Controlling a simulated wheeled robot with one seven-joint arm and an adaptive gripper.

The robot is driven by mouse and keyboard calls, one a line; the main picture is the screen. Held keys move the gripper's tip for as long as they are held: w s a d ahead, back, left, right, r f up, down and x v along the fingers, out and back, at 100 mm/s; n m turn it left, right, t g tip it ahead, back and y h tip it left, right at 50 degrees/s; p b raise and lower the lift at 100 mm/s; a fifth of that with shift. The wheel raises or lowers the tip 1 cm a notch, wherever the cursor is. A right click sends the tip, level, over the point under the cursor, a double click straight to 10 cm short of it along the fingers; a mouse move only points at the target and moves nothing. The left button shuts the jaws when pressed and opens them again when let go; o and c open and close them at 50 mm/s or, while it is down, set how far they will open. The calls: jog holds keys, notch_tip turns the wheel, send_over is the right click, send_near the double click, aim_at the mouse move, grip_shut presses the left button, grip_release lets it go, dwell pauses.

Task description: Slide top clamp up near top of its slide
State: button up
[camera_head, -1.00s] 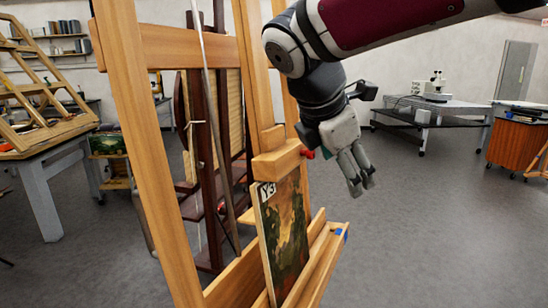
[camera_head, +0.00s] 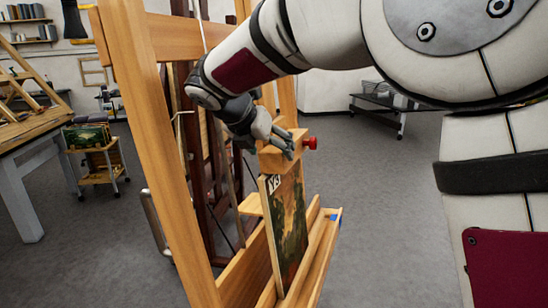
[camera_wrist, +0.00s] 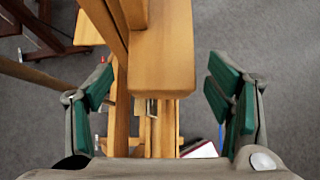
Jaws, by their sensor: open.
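The top clamp (camera_head: 270,160) is a wooden block with a red knob (camera_head: 310,143) on its right side. It sits on the easel's slide, at the top edge of the painting (camera_head: 290,222) tagged "Y3". My gripper (camera_head: 284,148) is open at the clamp, its fingers reaching down over the block. In the wrist view, the wooden block (camera_wrist: 162,65) lies between my green-padded fingers (camera_wrist: 162,92), with a visible gap on both sides.
The easel's tall wooden post (camera_head: 150,130) stands close on the left, and its ledge (camera_head: 315,262) carries the painting. A small wheeled cart (camera_head: 103,163) and a table (camera_head: 25,165) are further left. Grey floor is clear to the right of the easel.

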jog(key=shift+x, duration=2.65)
jog(key=shift+d, duration=0.1)
jog(key=c, duration=1.7)
notch_tip(320, 180, up, 16)
jog(key=a+p, duration=0.2)
jog(key=p, duration=0.2)
jog(key=shift+w+f, duration=0.2)
jog(key=shift+w, duration=0.3)
jog(key=o, duration=1.5)
jog(key=shift+o, duration=1)
jog(key=shift+f, duration=0.1)
jog(key=shift+s+a, duration=0.1)
